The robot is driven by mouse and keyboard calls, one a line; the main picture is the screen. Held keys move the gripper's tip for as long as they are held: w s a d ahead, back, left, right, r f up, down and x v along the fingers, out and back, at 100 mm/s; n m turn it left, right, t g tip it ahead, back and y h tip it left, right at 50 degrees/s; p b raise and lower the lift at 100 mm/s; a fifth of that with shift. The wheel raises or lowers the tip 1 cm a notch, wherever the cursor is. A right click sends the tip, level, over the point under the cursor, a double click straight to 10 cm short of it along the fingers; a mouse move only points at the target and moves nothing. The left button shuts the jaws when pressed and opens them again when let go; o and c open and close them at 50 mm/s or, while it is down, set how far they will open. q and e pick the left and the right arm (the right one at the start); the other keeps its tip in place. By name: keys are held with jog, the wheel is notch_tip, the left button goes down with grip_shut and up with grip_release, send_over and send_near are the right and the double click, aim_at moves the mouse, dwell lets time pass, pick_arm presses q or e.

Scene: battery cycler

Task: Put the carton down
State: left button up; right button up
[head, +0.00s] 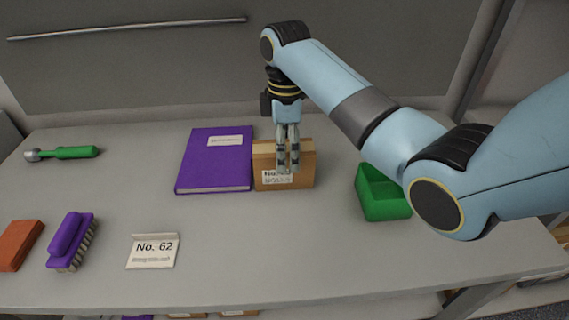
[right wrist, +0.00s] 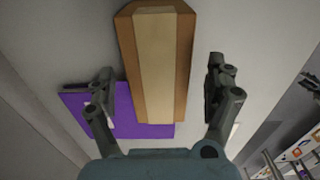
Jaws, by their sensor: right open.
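The carton (head: 303,170) is a brown box with a pale label on its front, standing on the grey table right beside the purple book. My right gripper (head: 288,170) is in front of the carton in the head view and covers part of its face and label. In the right wrist view the carton (right wrist: 157,60) lies between the two spread fingers of the right gripper (right wrist: 160,95), with a gap on each side. The gripper is open and holds nothing. My left gripper is not in view.
A purple book (head: 215,160) lies left of the carton. A green open bin (head: 384,205) stands to the right. A sign reading No. 62 (head: 153,251), a purple brush (head: 71,240), an orange block (head: 18,245) and a green-handled tool (head: 70,153) are farther left. The front middle table (head: 290,250) is clear.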

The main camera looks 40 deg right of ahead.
jog(key=f, duration=0.5)
jog(key=shift+w+a+f+p, duration=0.15)
jog(key=shift+w+f+p, duration=0.05)
jog(key=shift+p, duration=0.1)
jog(key=c, duration=1.6)
jog(key=shift+r, duration=0.1)
jog(key=shift+c, duration=0.2)
